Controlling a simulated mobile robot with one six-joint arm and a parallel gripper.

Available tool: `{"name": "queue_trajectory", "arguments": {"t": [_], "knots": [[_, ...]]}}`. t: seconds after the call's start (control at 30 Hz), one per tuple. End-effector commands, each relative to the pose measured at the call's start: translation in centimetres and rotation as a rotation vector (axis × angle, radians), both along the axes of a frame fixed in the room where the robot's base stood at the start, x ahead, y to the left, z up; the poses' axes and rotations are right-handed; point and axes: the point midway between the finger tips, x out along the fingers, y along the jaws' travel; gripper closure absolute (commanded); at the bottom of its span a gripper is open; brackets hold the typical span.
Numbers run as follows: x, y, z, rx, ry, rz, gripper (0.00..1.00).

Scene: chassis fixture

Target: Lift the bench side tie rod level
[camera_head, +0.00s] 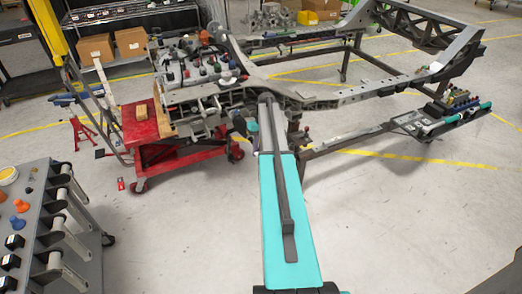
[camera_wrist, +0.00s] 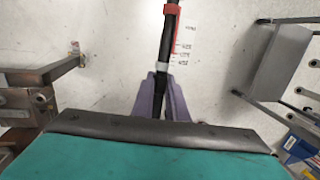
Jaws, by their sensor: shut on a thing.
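In the wrist view, a dark tie rod (camera_wrist: 166,46) with a red band near the top edge and a pale band lower down runs down the picture to my gripper (camera_wrist: 163,104). The two purple fingers are closed on it from both sides. Its far end is outside this view, and its near end is hidden by my gripper and teal wrist. I cannot tell whether it is level. In the head view, my teal arm reaches towards the chassis; the gripper and the rod cannot be made out clearly there.
A grey chassis frame (camera_head: 330,98) spans the middle and right. A red lift cart (camera_head: 145,125) stands left of my arm, and a grey cart (camera_head: 55,230) stands at the lower left. A white marked strip (camera_wrist: 183,45) lies beside the rod. Floor is open at the lower right.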

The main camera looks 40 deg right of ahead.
Motion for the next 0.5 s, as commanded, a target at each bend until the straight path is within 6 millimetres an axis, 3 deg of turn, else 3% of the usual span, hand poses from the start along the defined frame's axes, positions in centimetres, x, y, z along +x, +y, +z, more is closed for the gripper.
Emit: {"name": "queue_trajectory", "arguments": {"t": [0.2,0.23,0.33,0.5], "knots": [[-0.1,-0.2,0.5,-0.011,0.008,0.002,1.0],[0.0,-0.2,0.5,-0.011,0.008,0.003,0.85],[0.2,0.1,0.4,-0.011,0.007,0.008,0.68],[0.6,0.6,0.2,-0.009,0.005,0.014,0.68]]}}
